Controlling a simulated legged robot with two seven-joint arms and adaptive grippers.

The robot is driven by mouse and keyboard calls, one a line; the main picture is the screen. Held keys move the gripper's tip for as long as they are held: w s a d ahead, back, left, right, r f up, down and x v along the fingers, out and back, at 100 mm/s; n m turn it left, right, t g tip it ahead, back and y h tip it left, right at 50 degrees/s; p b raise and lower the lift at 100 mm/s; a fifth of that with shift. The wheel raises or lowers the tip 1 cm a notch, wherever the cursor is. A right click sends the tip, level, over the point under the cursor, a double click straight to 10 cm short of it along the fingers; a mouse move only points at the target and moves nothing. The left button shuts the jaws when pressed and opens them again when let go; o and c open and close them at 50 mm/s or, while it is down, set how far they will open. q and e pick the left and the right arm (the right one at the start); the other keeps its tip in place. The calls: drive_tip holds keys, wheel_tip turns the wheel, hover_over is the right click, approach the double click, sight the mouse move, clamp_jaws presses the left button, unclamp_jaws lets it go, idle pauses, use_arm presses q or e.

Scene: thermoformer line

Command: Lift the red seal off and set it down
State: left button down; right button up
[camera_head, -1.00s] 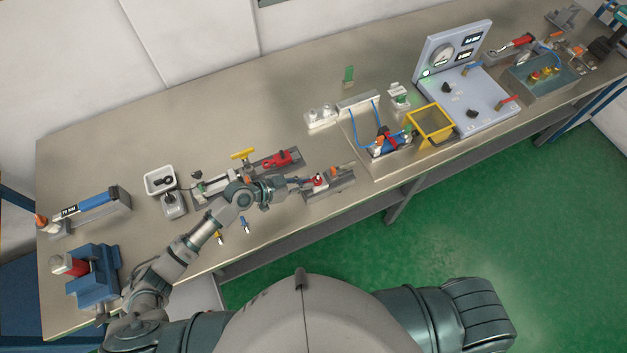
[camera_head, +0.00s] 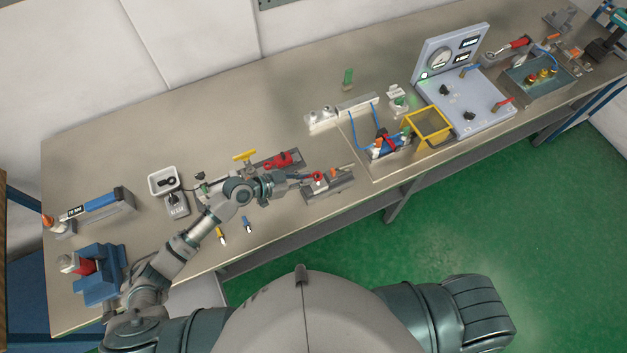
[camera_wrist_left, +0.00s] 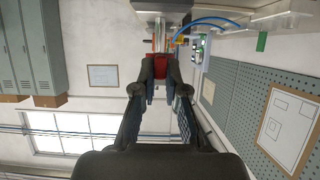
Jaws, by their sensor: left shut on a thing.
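The small red seal (camera_head: 317,176) is at the grey fixture block (camera_head: 341,184) near the bench's front edge. My left gripper (camera_head: 305,177) reaches it from the left, with its fingers level. In the left wrist view, the red seal (camera_wrist_left: 160,72) shows between the fingertips of my left gripper (camera_wrist_left: 164,88), which is shut on it. Whether the seal is clear of the fixture or still touching it cannot be told. My right gripper is not in view.
A block with a red clamp (camera_head: 283,160) and a yellow handle (camera_head: 244,155) lies behind my left arm. Bare bench (camera_head: 230,110) lies behind.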

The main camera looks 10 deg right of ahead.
use_arm(q)
drive_tip(key=shift+r+p, duration=1.1)
drive_tip(key=shift+r, duration=0.7)
